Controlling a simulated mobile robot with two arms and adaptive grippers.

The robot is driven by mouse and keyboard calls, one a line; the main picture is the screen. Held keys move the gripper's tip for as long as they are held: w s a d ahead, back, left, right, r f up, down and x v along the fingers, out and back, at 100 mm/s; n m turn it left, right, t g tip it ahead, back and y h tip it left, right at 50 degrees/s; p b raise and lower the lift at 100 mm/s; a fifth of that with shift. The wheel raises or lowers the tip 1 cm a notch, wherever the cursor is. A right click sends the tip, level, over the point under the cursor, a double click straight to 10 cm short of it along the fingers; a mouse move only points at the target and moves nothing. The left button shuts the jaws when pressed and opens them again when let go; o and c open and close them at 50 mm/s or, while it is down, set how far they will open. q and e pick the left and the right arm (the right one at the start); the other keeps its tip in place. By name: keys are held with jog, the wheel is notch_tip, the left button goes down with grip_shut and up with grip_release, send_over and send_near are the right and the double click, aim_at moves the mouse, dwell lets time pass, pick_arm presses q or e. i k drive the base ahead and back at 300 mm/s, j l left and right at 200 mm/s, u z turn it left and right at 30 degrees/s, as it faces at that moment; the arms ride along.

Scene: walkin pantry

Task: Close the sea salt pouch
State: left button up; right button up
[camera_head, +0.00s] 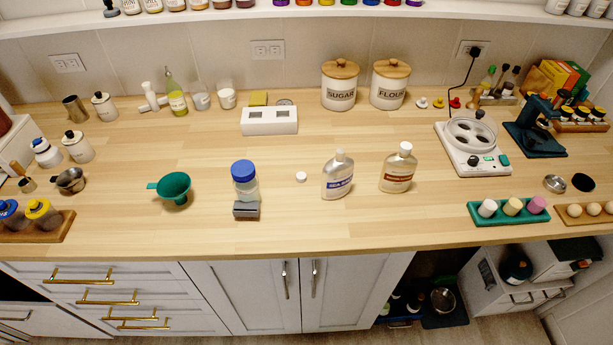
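The sea salt pouch (338,176) stands upright on the wooden counter, a little right of the middle. It is clear and pale, with a blue label that seems to read "SEA SALT" and a narrow pale spout at its top. A small round white cap (301,176) lies on the counter to its left, apart from it. A similar pouch with a brown label (397,170) stands to its right, with a white top. Neither of my grippers shows in the head view.
A blue-lidded jar (244,180) on a grey block and a green funnel (174,187) stand to the left. Sugar (340,88) and flour (389,87) canisters stand behind. A white device with round wells (472,148) and a green tray (509,211) are right. Counter around the pouch is mostly clear.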

aim_at(338, 171)
jog(key=u, duration=1.65)
jog(key=k+l, duration=0.85)
jog(key=l, duration=0.1)
